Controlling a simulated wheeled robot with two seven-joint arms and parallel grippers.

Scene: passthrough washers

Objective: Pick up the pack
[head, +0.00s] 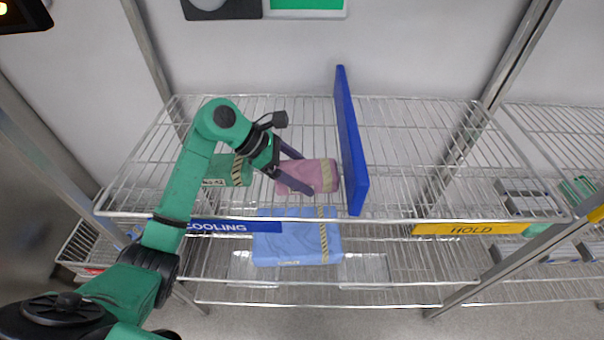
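A pink pack (323,175) with a striped band lies on the top wire shelf, left of the blue divider. My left gripper (307,175) is at its left end, its fingers apart along the far and near sides. I cannot tell whether they press on it. A green pack (237,171) with a striped band lies to the left, partly behind my arm. A blue pack (285,243), also striped, shows lower down, below the shelf's front edge. My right gripper is not in view.
The upright blue divider (350,145) stands close right of the pink pack. The shelf (420,150) is bare right of it, above a yellow HOLD label (468,229). A blue COOLING label (215,227) is front left. Grey packs (527,197) sit on the right-hand rack.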

